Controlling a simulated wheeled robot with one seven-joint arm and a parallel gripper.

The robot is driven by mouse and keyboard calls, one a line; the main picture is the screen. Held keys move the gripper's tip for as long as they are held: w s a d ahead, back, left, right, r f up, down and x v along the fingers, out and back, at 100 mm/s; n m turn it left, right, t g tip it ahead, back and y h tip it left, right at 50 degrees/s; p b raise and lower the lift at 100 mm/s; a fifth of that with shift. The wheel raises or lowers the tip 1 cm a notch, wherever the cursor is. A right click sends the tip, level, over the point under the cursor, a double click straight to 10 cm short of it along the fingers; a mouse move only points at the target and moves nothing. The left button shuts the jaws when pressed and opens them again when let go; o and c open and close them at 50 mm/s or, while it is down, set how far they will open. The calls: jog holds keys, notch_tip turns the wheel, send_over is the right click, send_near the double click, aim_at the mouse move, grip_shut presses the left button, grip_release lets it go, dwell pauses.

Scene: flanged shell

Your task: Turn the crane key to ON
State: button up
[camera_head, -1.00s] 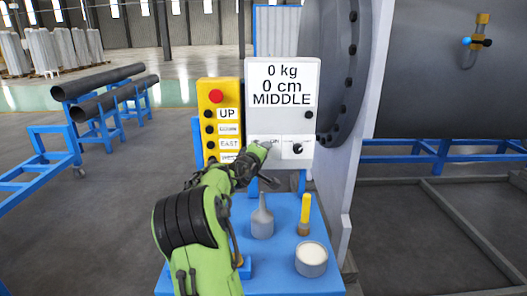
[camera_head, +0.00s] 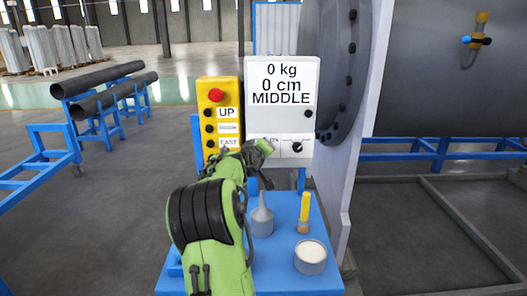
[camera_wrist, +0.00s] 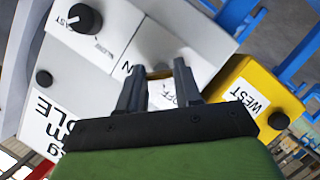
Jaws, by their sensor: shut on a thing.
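The crane key's switch is on the lower left of the white control box (camera_head: 283,97), which also shows in the wrist view (camera_wrist: 62,85). My gripper (camera_head: 264,147) is at that spot and hides most of the key in the head view. In the wrist view my gripper (camera_wrist: 158,68) has its two fingers on either side of the small key (camera_wrist: 159,73), shut on it. An OFF label (camera_wrist: 187,92) shows beside one finger, and the end of another label, "N", beside the other. The key's exact angle is hard to tell.
A dark knob (camera_head: 297,147) is right of the key. The yellow pendant (camera_head: 234,91) with a red button stands close on the left. Below, a blue table (camera_head: 280,281) holds a grey bottle (camera_head: 262,221), a yellow stick (camera_head: 305,207) and a round tin (camera_head: 310,260). A flanged shell (camera_head: 420,75) is right.

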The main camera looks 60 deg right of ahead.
jog(key=shift+f, duration=0.15)
jog(key=o, duration=1)
jog(key=shift+o, duration=0.2)
jog(key=v, duration=1.5)
jog(key=shift+a+p, duration=0.3)
jog(key=shift+a, duration=0.05)
